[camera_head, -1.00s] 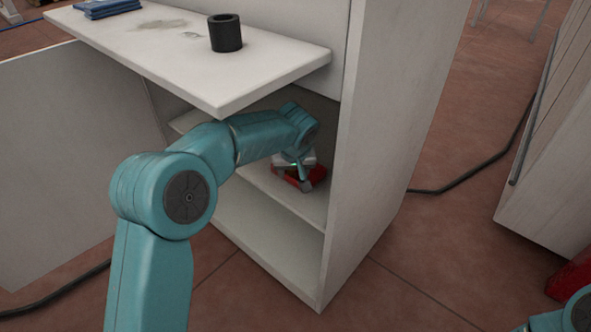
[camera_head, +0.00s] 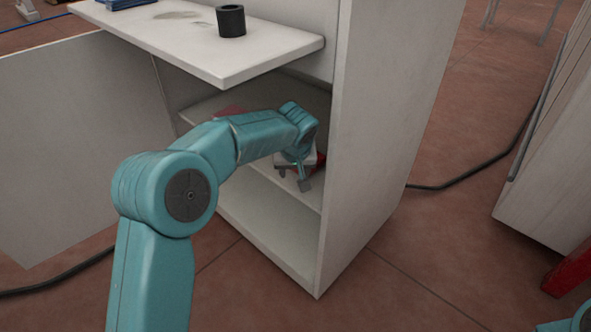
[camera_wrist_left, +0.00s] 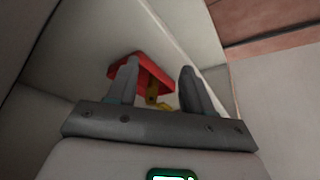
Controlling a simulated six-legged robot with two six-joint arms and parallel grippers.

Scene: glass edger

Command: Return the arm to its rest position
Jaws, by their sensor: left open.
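My left arm (camera_head: 165,195) reaches from the lower left into the open cabinet. My left gripper (camera_head: 292,178) is open and empty, over the front of the middle shelf. In the left wrist view the two fingers (camera_wrist_left: 158,92) stand apart. A red object (camera_wrist_left: 142,68) with a yellow part lies on the shelf beyond them; it shows only partly in the head view (camera_head: 321,160), behind the gripper. Of my right arm, only a small teal part shows at the bottom right corner; its gripper is not in view.
The cabinet (camera_head: 385,120) has a right side wall close to my gripper and a white top board (camera_head: 190,40) above the arm. A black cup-like cylinder (camera_head: 231,21) stands on that board. A dark cable (camera_head: 465,170) lies on the tiled floor. Another reddish item (camera_head: 232,111) shows deeper inside.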

